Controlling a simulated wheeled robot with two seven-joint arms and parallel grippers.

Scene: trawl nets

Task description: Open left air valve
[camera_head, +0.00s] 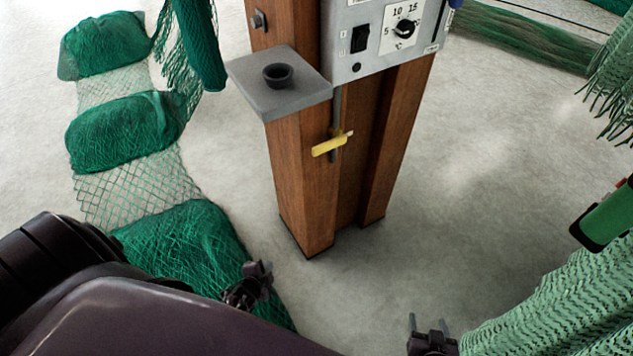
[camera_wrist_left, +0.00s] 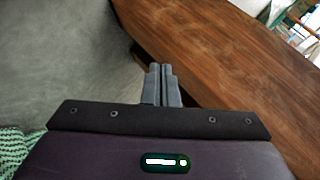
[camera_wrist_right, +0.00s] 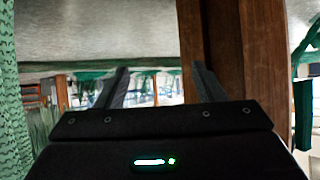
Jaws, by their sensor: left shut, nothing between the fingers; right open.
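A yellow valve handle (camera_head: 332,144) sits on a thin vertical pipe (camera_head: 336,105) on the front of a wooden post, below a grey control panel. It lies nearly level, tilted slightly up to the right. No second valve handle shows. My left gripper (camera_head: 266,270) is shut and empty, low and left of the post, well away from the handle. In the left wrist view its fingers (camera_wrist_left: 160,70) are together, with the brown post beyond. My right gripper (camera_head: 427,320) is open and empty at the bottom, right of the post. Its spread fingers also show in the right wrist view (camera_wrist_right: 160,70).
The wooden post (camera_head: 300,185) stands mid-view with a grey shelf (camera_head: 300,97) holding a dark cup (camera_head: 278,75). The control panel (camera_head: 375,40) has a dial and switch. Green nets (camera_head: 125,130) lie left; a pale green net (camera_head: 560,310) hangs right. Floor right of the post is clear.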

